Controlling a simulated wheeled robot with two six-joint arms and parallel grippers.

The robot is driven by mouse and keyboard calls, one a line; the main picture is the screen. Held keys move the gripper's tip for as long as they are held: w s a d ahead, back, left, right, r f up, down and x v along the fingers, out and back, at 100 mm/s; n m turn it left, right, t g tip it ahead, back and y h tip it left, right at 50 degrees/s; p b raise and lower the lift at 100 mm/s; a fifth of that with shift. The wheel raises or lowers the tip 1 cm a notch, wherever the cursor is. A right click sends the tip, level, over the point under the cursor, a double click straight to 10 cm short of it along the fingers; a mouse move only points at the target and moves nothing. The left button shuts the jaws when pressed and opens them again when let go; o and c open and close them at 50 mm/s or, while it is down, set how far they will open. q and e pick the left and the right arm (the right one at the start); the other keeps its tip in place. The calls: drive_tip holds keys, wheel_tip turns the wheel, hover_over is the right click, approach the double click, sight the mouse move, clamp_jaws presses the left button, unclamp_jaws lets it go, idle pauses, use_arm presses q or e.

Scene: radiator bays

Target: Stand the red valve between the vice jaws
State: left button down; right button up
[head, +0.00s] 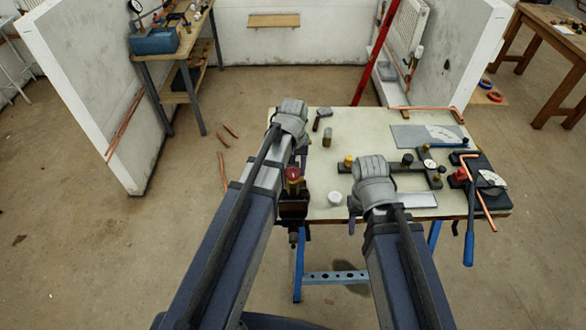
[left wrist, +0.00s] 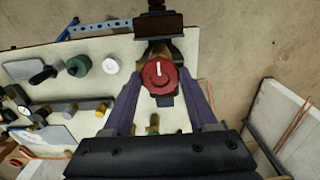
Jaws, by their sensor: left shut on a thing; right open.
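The red valve (head: 293,174) has a red round cap with a white mark and a brass body; it also shows in the left wrist view (left wrist: 159,76). My left gripper (left wrist: 160,62) is shut on it, one purple finger on each side. The dark vice (head: 293,208) is at the table's left front edge, right by the valve; it also shows in the left wrist view (left wrist: 158,24). The valve appears upright at the vice. I cannot tell whether its lower end is between the jaws, as the cap and fingers hide it. My right gripper (head: 353,208) is open over the table's front part.
The table (head: 370,125) also bears a white round piece (head: 335,198), a dark pipe fixture (head: 440,178) with a gauge, a grey plate (head: 415,135) and a pipe bender (head: 471,215) at the right. Small fittings lie at the back left. Copper pipes (head: 222,170) lie on the floor.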

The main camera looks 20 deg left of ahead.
sight(293, 181)
use_arm(q)
drive_tip(key=shift+f+b, duration=2.7)
drive_tip(key=shift+f, duration=0.3)
drive_tip(key=shift+c, duration=0.6)
unclamp_jaws()
drive_tip(key=shift+r, duration=0.15)
wheel_tip(293, 181, up, 8)
drive_tip(key=p, duration=0.8)
drive_tip(key=s+d+f+b, duration=0.1)
drive_tip(key=f+b, duration=0.1)
drive_tip(key=s+d+f+m+b, duration=0.1)
drive_tip(key=s+f+b, duration=0.1)
drive_tip(key=s+d+f+m+b, duration=0.1)
drive_tip(key=d+f+b, duration=0.1)
drive_tip(key=shift+s+d+f, duration=0.1)
drive_tip(key=shift+s+f, duration=0.2)
drive_tip(key=shift+s, duration=0.05)
drive_tip(key=s+d+f+m+y+b, duration=0.1)
drive_tip(key=s+d+f+m+b, duration=0.4)
drive_tip(key=s+f+b, duration=0.3)
drive_tip(key=shift+s+d+f+b, duration=0.3)
drive_tip(key=shift+s+d+b, duration=0.3)
drive_tip(key=shift+s, duration=0.25)
